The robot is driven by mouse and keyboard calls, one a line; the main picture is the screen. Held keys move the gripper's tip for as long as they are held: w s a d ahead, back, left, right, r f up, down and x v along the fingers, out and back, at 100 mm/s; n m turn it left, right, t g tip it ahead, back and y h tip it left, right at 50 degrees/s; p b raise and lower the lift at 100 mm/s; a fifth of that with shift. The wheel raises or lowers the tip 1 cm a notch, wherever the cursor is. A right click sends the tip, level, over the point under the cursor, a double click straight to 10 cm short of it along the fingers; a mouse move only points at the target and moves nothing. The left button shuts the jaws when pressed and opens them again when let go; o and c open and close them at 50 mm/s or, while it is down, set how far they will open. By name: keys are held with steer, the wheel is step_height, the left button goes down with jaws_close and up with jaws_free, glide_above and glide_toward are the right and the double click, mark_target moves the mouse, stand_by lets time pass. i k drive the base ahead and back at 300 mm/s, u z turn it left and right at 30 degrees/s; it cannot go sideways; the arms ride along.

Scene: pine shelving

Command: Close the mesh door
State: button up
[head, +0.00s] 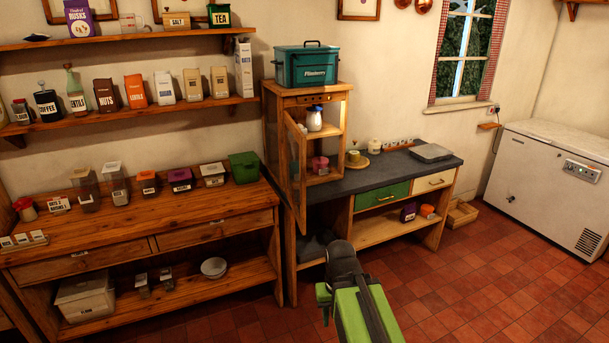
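A small pine cabinet (321,89) stands on the left end of the dark worktop. Its mesh door (295,165) is hinged on the cabinet's left side and stands open, swung out toward me and seen nearly edge-on. Inside the cabinet are a white jug with a dark blue top (314,119) on the upper shelf and a pink-red pot (320,165) below. My green and dark grey arm rises from the bottom centre, in front of the worktop and below the door. I cannot make out my gripper's fingers; they are hidden or out of frame.
A green tin box (306,66) sits on top of the cabinet. A cup (354,156) and scales (431,152) stand on the worktop (385,172). A pine sideboard (140,225) lies left, a white chest freezer (550,170) right.

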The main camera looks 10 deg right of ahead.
mark_target(288, 123)
steer(key=u, duration=0.15)
steer(key=i, duration=0.9)
steer(key=z, duration=0.1)
